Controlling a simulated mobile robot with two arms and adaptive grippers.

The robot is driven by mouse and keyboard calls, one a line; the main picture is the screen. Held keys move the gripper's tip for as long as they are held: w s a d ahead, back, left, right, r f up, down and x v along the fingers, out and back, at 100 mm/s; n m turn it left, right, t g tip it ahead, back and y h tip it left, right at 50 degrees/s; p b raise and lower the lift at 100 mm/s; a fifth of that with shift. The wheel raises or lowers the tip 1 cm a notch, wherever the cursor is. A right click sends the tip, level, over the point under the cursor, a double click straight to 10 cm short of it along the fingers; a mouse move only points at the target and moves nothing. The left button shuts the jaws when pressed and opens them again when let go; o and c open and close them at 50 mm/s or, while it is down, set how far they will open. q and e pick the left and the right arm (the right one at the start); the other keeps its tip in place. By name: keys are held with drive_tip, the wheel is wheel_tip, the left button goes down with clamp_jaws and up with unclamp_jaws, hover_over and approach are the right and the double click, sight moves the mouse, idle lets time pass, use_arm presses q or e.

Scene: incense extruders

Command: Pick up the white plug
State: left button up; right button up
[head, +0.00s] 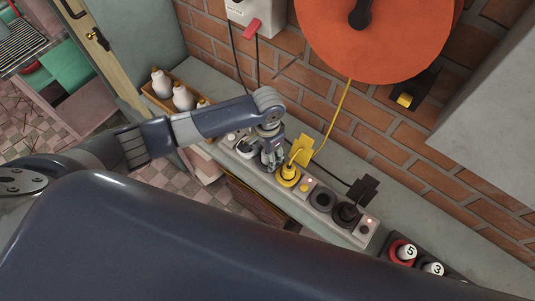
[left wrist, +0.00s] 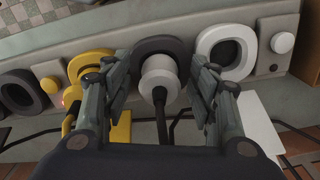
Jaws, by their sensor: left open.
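The white plug (left wrist: 157,78) sits in a dark round socket (left wrist: 150,46) on the grey socket strip, with a black cable running down from it in the left wrist view. My left gripper (left wrist: 161,68) is open, with one finger on each side of the plug; I cannot tell whether they touch it. In the head view my left gripper (head: 270,158) is over the strip and hides the plug. To the plug's right is an empty white socket (left wrist: 228,52). My right gripper is not in view.
A yellow plug (head: 288,173) with a yellow cable stands close beside my left gripper. A black plug (head: 347,213) is farther along the strip. White bottles (head: 182,97) stand in a wooden tray. A brick wall (head: 385,130) rises behind the bench, with an orange reel (head: 385,45).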

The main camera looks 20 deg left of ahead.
use_arm(q)
drive_tip(key=c, duration=1.2)
drive_tip(key=shift+o, duration=0.2)
